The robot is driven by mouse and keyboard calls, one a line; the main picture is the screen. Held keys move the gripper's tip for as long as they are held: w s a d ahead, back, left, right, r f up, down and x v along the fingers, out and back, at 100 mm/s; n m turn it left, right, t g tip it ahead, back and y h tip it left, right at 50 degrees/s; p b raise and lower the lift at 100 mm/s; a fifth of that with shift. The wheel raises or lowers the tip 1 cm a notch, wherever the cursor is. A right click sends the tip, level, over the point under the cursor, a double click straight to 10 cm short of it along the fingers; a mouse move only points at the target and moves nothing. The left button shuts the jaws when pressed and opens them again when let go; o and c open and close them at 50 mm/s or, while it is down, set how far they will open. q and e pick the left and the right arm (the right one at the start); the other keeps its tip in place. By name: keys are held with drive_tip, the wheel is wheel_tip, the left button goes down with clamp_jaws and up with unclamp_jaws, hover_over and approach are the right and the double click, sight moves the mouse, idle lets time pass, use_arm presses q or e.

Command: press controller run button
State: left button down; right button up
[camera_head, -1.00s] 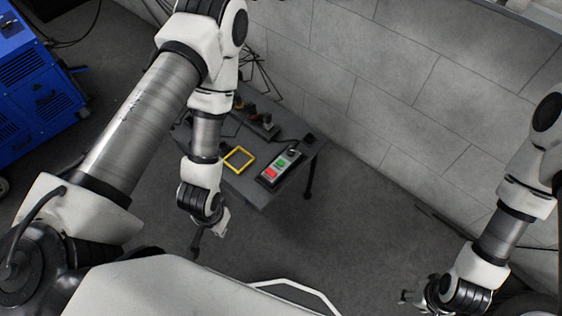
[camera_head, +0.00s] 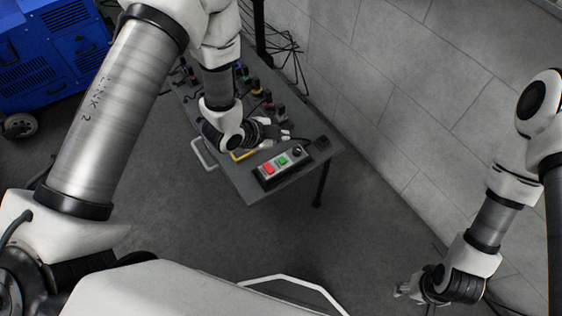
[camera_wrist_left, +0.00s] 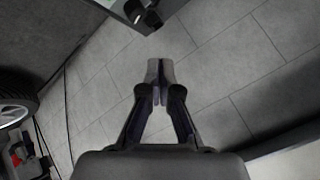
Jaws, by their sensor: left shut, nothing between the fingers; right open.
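The controller box (camera_head: 263,179) lies near the front right corner of the grey table. Its light face carries a red button (camera_head: 268,168), a green button (camera_head: 282,160) and a dark round knob (camera_head: 297,152). My left gripper (camera_head: 287,136) is just behind the box, over the table, with its fingers to the right. It appears apart from the buttons. In the left wrist view, the left gripper's fingers (camera_wrist_left: 160,72) meet at the tips and hold nothing. My right gripper (camera_head: 401,290) is open and empty at the lower right, away from the table.
A yellow-framed item (camera_head: 241,156) is partly hidden beneath my left wrist. Several small coloured connectors (camera_head: 268,100) and cables sit along the table's back. A grey block wall (camera_head: 400,90) rises behind. A blue machine (camera_head: 50,50) stands at upper left. Floor at front is clear.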

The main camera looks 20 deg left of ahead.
use_arm(q)
drive_tip(key=b, duration=0.6)
hover_over(281, 161)
wheel_tip(281, 161, down, 8)
drive_tip(key=shift+r, duration=0.2)
drive_tip(key=shift+f+b, duration=0.4)
drive_tip(key=shift+f, duration=0.25)
idle(0.5)
drive_tip(key=shift+f, duration=0.4)
drive_tip(key=shift+f+b, duration=0.45)
drive_tip(key=shift+b, duration=0.1)
idle(0.4)
drive_tip(key=shift+r, duration=0.1)
drive_tip(key=shift+r+p, duration=0.8)
drive_tip(key=shift+r, duration=0.05)
